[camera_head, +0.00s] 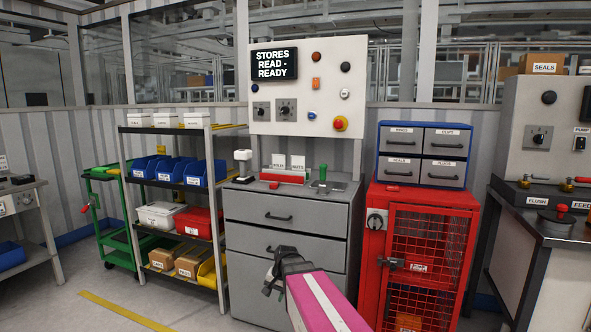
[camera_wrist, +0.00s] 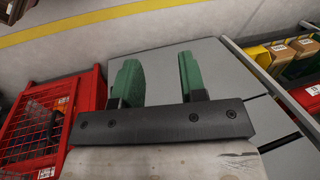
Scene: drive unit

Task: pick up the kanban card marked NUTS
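Two small white cards stand upright side by side in a red holder (camera_head: 283,178) on top of the grey drawer cabinet (camera_head: 287,212). The right card (camera_head: 298,162) appears to be marked NUTS. The left card (camera_head: 279,161) carries a different label, too small to read surely. My gripper (camera_head: 272,280) is in front of the cabinet's drawers, well below the cards and apart from them. In the wrist view my gripper (camera_wrist: 158,75) has its two green fingers spread, with nothing between them. The cards are not in the wrist view.
A green-topped lever (camera_head: 322,174) stands right of the cards, and a white-topped device (camera_head: 243,160) stands left. The control panel (camera_head: 300,88) rises behind. A shelf rack (camera_head: 213,200) stands left and a red mesh cage (camera_head: 420,250) right. Floor at lower left is clear.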

